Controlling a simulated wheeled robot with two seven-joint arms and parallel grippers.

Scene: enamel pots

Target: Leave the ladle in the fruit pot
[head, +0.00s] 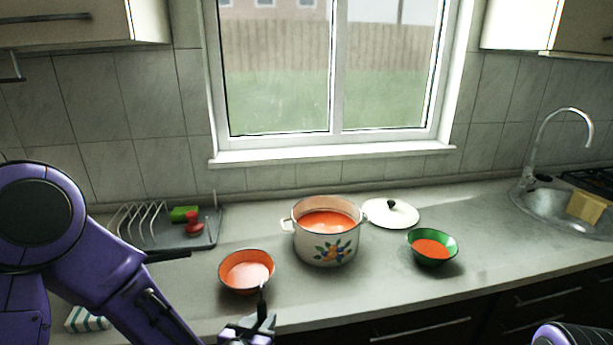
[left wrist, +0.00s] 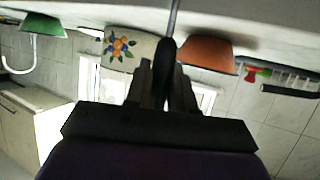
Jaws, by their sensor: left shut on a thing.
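The fruit pot (head: 326,248) is a white enamel pot with a painted fruit motif, open and holding orange-red soup. It stands mid-counter; it also shows upside down in the left wrist view (left wrist: 118,52). My left gripper (head: 250,330) is shut on the dark handle of the ladle (head: 262,300), in front of the orange bowl. The handle and thin shaft of the ladle (left wrist: 167,50) show between the fingers in the left wrist view. I cannot clearly make out the ladle's scoop. My right gripper is out of view.
An orange bowl (head: 230,285) with pale reddish contents stands left of the pot. A green bowl (head: 432,260) of red soup stands right. A white lid (head: 400,217) lies behind. A dish rack (head: 150,228) is at left, a sink (head: 550,205) at right.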

